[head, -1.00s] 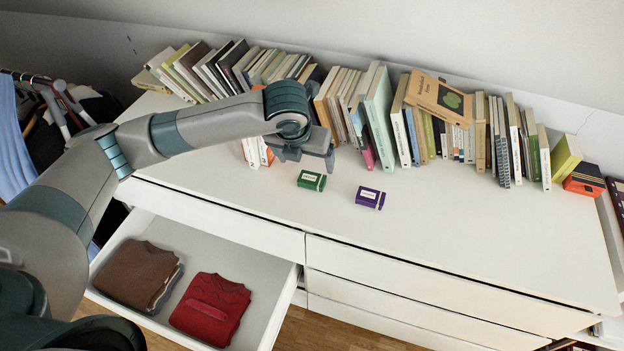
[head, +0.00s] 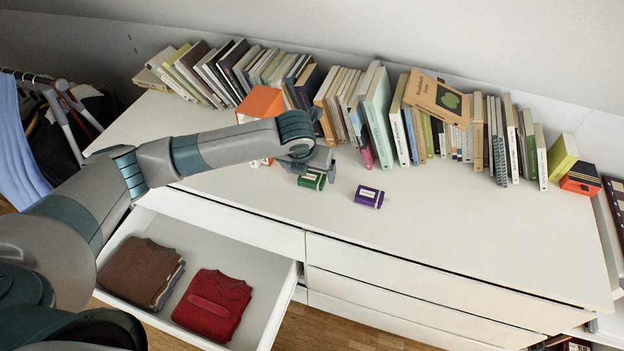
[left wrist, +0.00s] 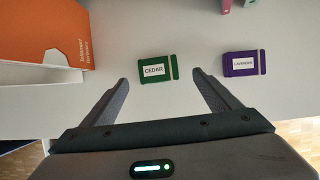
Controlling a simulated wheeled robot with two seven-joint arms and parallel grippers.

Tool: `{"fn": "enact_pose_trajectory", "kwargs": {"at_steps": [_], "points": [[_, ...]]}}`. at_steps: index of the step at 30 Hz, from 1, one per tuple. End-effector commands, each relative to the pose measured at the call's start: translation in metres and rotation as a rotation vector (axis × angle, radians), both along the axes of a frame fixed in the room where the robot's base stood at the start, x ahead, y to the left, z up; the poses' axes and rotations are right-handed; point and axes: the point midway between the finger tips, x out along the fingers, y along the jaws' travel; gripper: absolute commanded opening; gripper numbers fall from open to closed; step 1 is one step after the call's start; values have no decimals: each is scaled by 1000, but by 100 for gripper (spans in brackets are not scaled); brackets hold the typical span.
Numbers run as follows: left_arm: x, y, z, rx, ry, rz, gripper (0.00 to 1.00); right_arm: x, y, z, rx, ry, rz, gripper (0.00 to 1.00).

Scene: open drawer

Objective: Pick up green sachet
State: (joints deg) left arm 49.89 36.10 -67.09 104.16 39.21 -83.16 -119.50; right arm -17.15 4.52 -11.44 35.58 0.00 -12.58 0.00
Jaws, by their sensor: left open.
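The green sachet (head: 312,180), labelled CEDAR, lies flat on the white dresser top. In the left wrist view the green sachet (left wrist: 156,69) sits just beyond and between the two fingertips. My left gripper (head: 318,170) is open and empty, low over the dresser at the sachet, partly covering it in the head view. In the left wrist view the left gripper's fingers (left wrist: 160,80) are spread wide to either side of the sachet's line. My right gripper is not in view.
A purple LAVENDER sachet (head: 369,196) lies to the right of the green one. An orange box (head: 260,103) stands behind my left arm. A row of books (head: 378,110) lines the wall. Below, an open drawer (head: 262,262) holds folded brown and red clothes.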

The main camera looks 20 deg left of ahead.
Motion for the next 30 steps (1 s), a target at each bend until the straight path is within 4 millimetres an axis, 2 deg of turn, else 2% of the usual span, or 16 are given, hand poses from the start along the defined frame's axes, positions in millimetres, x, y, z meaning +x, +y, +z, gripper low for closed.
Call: {"fn": "enact_pose_trajectory", "kwargs": {"at_steps": [9, 15, 30], "points": [[13, 3, -24, 0, 3, 2, 83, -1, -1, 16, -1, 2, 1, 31], [20, 3, -43, 0, 2, 1, 83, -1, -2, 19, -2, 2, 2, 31], [22, 3, -46, 0, 0, 0, 83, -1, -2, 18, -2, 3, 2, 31]]}}
